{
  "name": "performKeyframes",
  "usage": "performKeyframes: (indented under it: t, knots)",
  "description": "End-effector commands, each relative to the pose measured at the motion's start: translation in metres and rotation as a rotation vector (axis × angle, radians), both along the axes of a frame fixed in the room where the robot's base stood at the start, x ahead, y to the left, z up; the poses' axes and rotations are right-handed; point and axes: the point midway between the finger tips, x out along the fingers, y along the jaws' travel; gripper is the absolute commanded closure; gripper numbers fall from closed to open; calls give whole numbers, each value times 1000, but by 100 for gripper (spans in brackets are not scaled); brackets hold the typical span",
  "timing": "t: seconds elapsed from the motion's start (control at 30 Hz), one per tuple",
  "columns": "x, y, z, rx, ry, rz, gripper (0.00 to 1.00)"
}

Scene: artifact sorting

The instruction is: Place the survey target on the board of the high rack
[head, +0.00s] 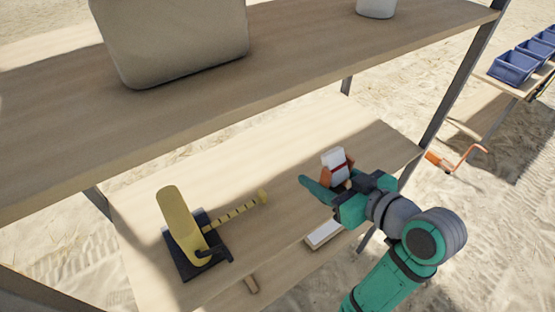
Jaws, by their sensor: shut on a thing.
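A small white piece with orange sides and a dark red band (335,162) shows at my gripper's fingers; it looks like the survey target. My gripper (333,186) is shut on it, above the right part of the rack's lower board (285,145). My fingers and wrist hide its lower part, so I cannot tell whether it touches the board. The rack's upper board (290,50) is higher and nearer the top of the picture, with bare wood along its middle and front edge.
A large beige container (170,40) and a white pot (376,8) stand on the upper board. A yellow upright piece (183,225) on a dark base stands on the lower board. A dark post (458,85) rises at right, near an orange handle (470,155). Blue bins (512,67) stand beyond.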

Motion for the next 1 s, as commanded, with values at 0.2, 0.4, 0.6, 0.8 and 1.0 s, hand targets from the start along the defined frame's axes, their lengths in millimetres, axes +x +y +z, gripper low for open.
performKeyframes:
  t: [0.2,0.4,0.6,0.8,1.0]
  knots:
    - [16,17,-11,1,2,1,78]
    - [45,47,-30,1,1,1,78]
    - [71,75,-56,2,4,2,78]
    - [86,91,-83,1,2,2,78]
    - [92,97,-91,0,-1,1,78]
